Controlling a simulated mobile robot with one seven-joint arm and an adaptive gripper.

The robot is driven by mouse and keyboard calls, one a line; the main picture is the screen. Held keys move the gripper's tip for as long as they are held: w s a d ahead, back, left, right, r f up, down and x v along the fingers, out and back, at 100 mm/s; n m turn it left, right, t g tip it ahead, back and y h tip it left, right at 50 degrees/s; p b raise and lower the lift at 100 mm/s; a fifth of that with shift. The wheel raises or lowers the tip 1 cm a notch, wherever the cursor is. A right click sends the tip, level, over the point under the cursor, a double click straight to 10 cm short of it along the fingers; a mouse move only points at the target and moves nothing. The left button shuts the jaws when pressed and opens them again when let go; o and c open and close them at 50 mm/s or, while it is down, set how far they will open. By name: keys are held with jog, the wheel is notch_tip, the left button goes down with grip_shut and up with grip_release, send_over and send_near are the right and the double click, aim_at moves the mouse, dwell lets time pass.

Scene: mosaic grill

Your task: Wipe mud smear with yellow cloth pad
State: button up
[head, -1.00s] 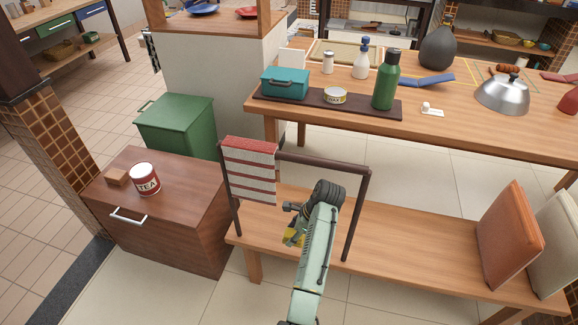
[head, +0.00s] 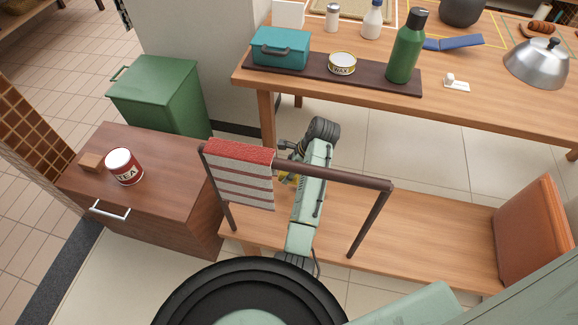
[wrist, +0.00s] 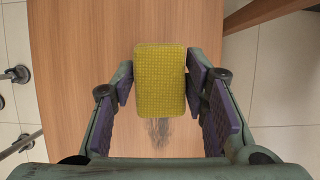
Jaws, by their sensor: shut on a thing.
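The yellow cloth pad (wrist: 160,80) is held between the purple-padded fingers of my gripper (wrist: 160,88) in the wrist view. The grey-brown mud smear (wrist: 160,131) shows on the wooden bench (wrist: 85,65) just below the pad in that view; the pad may cover part of it. I cannot tell whether the pad touches the bench. In the head view my gripper (head: 288,170) is low over the left part of the bench, behind the dark rail, with a bit of yellow showing. The smear is hidden there.
An orange cushion (head: 530,240) sits at the bench's right. A wooden cabinet (head: 150,215) with a tea tin (head: 124,167) stands at left. The table (head: 480,95) is behind.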

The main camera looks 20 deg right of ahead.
aim_at(328, 198)
jog(key=shift+s+f, duration=0.15)
jog(key=shift+f, duration=0.55)
jog(key=shift+f+b, duration=1.55)
jog(key=shift+f, duration=0.55)
jog(key=shift+f, duration=0.95)
jog(key=shift+s+d+r+p, duration=0.1)
jog(key=shift+s+d+p, duration=0.3)
jog(key=shift+d, duration=0.25)
jog(key=shift+s+d+r+p, duration=0.1)
jog(key=shift+s+d+p, duration=0.3)
jog(key=shift+d, duration=0.25)
jog(key=shift+s+d+f+p, duration=0.1)
jog(key=shift+s+d+p, duration=0.15)
jog(key=shift+s+d, duration=0.65)
jog(key=shift+s+d+f+p, duration=0.2)
jog(key=shift+s+d, duration=0.35)
jog(key=shift+d, duration=0.65)
jog(key=shift+s+d+f+p, duration=0.1)
jog(key=shift+s+d+p, duration=0.2)
jog(key=shift+s+d, duration=0.6)
jog(key=shift+s+d+r, duration=0.1)
jog(key=shift+s+d, duration=0.3)
jog(key=shift+d, duration=0.35)
jog(key=shift+s+d+r, duration=0.1)
jog(key=shift+s+d, duration=0.25)
jog(key=shift+d, duration=0.4)
